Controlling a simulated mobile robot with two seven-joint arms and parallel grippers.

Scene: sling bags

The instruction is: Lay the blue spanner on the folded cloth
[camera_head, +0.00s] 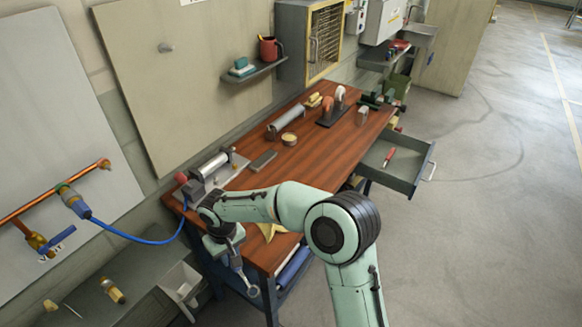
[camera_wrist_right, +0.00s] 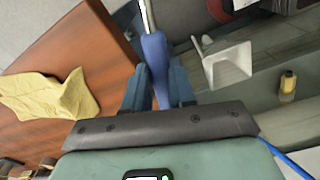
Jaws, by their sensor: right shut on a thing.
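My right gripper (camera_head: 230,258) is shut on the blue spanner (camera_wrist_right: 154,52). In the wrist view the spanner's blue handle is between the two fingers (camera_wrist_right: 156,88), and its metal shaft runs out past the top edge. In the head view the spanner's metal end (camera_head: 252,290) hangs below the gripper, beyond the near end of the table. The folded cloth (camera_wrist_right: 45,95) is yellow and lies on the wooden table, left of the gripper in the wrist view. In the head view my arm partly hides the cloth (camera_head: 268,230). My left gripper is not in view.
The wooden table (camera_head: 330,150) holds a metal device (camera_head: 215,170) near the cloth and several items farther back. An open drawer (camera_head: 400,180) juts out at right. A low grey bench (camera_head: 110,300) with a white scoop-like piece (camera_wrist_right: 228,65) is beside the gripper. A blue hose (camera_head: 130,236) hangs at left.

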